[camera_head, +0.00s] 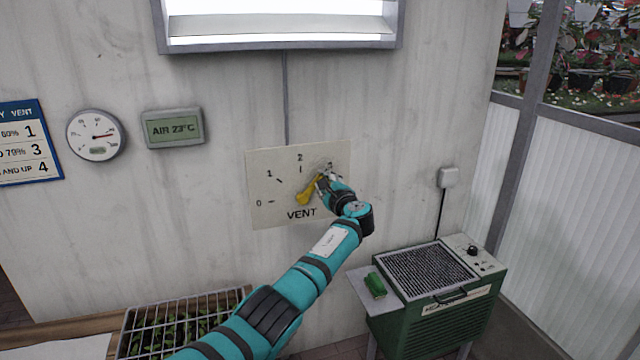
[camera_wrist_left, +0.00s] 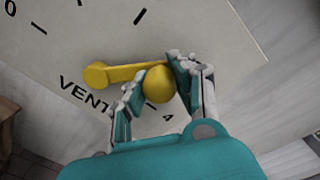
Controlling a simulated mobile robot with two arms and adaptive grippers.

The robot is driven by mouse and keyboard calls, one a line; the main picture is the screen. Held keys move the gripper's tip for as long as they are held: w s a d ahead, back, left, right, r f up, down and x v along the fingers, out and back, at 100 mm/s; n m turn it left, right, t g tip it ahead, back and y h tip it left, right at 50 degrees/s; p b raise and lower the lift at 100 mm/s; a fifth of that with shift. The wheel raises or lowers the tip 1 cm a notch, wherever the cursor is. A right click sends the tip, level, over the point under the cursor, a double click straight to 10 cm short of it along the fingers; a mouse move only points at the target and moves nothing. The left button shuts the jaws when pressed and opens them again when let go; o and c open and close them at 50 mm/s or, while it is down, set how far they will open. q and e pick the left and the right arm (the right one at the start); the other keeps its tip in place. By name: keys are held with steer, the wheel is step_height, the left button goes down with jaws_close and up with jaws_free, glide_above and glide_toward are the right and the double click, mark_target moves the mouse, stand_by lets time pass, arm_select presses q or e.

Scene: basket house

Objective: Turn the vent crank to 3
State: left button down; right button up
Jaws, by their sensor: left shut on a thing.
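The vent panel (camera_head: 265,210) is a pale plate on the wall with the word VENT and a numbered scale. Its yellow crank (camera_head: 308,193) slants up and right from its hub, roughly toward the 3, which is partly hidden by my gripper. My left gripper (camera_head: 322,181) is at the crank's outer end. In the left wrist view, my left gripper (camera_wrist_left: 152,88) has its fingers on either side of the round yellow knob (camera_wrist_left: 158,84), shut on it. The crank's arm (camera_wrist_left: 115,74) and the 4 mark show there; the 3 mark is hidden. My right gripper is not in view.
A green heater (camera_head: 440,320) with a side shelf holding a green object (camera_head: 375,286) stands below right. A wire-covered plant tray (camera_head: 130,322) is below left. A round gauge (camera_head: 95,135), an air display (camera_head: 173,128) and a vent chart (camera_head: 28,142) hang left.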

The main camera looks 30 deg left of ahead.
arm_select(q)
steer(key=shift+w+d+f+m, duration=0.2)
steer(key=shift+m, duration=0.2)
steer(key=c, duration=1)
jaws_free()
steer(key=v, duration=1.2)
steer(key=shift+f, duration=0.15)
steer(key=shift+f, duration=0.1)
